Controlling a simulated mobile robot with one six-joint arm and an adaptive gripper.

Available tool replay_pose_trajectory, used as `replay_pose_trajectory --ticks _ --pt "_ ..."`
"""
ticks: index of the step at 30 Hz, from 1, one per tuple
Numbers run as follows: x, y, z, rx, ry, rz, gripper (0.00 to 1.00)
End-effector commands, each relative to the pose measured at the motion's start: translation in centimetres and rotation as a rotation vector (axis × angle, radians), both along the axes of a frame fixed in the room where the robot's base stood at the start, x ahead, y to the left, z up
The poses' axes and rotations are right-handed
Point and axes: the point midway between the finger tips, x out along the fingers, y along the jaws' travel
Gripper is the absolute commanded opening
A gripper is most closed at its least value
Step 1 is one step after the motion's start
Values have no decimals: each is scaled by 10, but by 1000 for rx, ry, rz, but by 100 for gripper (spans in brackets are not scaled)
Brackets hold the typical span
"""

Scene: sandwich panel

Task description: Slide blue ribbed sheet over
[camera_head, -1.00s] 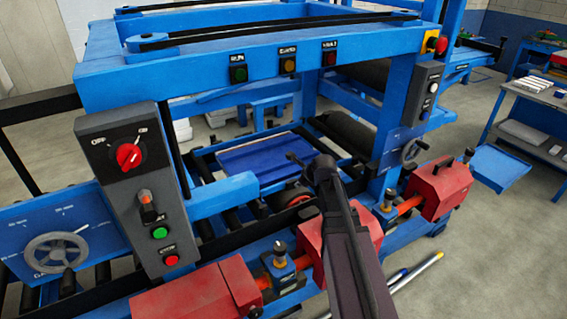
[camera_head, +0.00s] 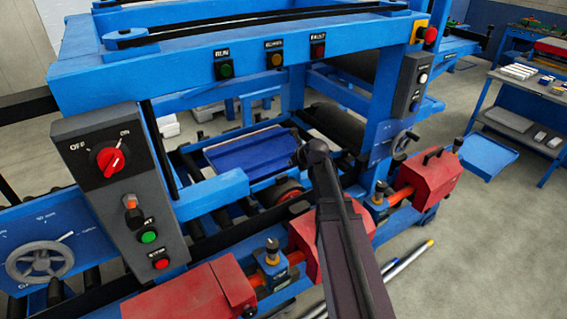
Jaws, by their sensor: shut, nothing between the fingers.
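The blue ribbed sheet (camera_head: 245,155) lies flat on the machine's roller bed, inside the blue frame. A paler strip runs along its far edge; its ribs are too small to make out. My dark arm reaches in from the bottom right. My gripper (camera_head: 298,156) is at the sheet's right end, small and partly hidden by my own wrist. It is shut with nothing seen in it. I cannot tell whether it touches the sheet.
The blue crossbeam (camera_head: 240,55) spans above the sheet. A grey control box (camera_head: 120,190) with a red knob stands at left. Red motor housings (camera_head: 425,180) line the near side. Dark rollers (camera_head: 335,130) lie right of the sheet. A shelf (camera_head: 520,115) stands far right.

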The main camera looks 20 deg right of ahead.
Motion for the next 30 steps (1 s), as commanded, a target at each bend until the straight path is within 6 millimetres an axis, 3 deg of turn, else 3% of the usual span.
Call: replay_pose_trajectory --ticks 30 --pt "68 23 -73 -1 0 4 0"
